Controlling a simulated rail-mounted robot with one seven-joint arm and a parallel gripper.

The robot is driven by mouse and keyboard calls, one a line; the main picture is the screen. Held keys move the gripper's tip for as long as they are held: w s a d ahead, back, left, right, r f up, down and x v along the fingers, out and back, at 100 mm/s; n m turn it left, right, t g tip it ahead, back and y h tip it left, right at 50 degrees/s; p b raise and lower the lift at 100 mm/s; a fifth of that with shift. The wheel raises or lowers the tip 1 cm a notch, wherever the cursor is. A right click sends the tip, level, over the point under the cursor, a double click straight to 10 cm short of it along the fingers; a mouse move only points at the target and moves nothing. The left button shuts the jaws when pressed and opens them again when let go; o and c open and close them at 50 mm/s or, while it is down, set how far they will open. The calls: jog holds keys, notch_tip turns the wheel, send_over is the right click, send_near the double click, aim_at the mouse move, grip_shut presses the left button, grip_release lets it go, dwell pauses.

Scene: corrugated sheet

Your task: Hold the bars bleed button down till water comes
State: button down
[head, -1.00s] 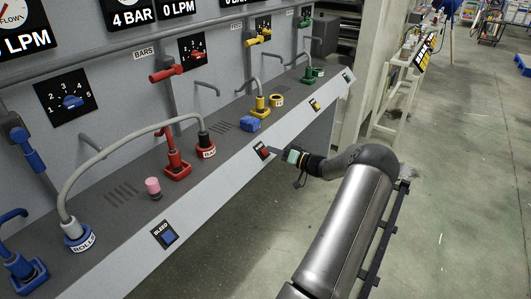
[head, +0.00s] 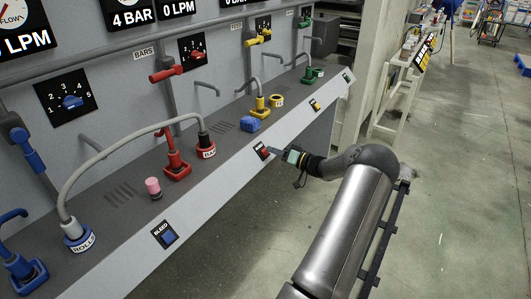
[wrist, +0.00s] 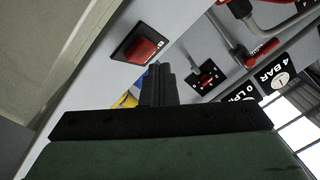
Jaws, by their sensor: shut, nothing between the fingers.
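The red bleed button (head: 263,152) sits in a black plate on the sloped front face of the panel, in the red bars section. It also shows in the wrist view (wrist: 140,50), up and left of my fingertips. My gripper (head: 276,151) is shut and empty, its fingers pointing at the panel close to the button. In the wrist view the closed fingers (wrist: 157,85) appear beside the button, with a gap in the picture. I cannot tell whether they touch the panel. The red hose coupling (head: 207,149) is plugged on the ledge behind the button. No water shows.
A blue bleed button (head: 165,234) lies to the left and a yellow one (head: 315,105) to the right. A pink cylinder (head: 153,187) and a blue plug (head: 249,125) stand on the ledge. A grey hose (head: 110,150) arches over it. The floor (head: 450,200) at right is clear.

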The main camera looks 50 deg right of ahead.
jog(key=shift+w+f+b, duration=0.1)
jog(key=shift+f+b, duration=0.1)
jog(key=shift+b, duration=0.2)
jog(key=shift+w+f+b, duration=0.15)
jog(key=shift+w+b, duration=0.05)
jog(key=shift+b, duration=0.3)
jog(key=shift+w+a+f+b, duration=0.1)
jog(key=shift+w+f+b, duration=0.2)
jog(key=shift+b, duration=0.25)
dwell(2.0)
jog(key=shift+s+r, duration=0.6)
jog(key=shift+r, duration=0.05)
dwell(0.3)
jog(key=s+r, duration=0.3)
jog(key=shift+s+d+r, duration=0.25)
jog(key=shift+s+d, duration=0.05)
dwell(0.6)
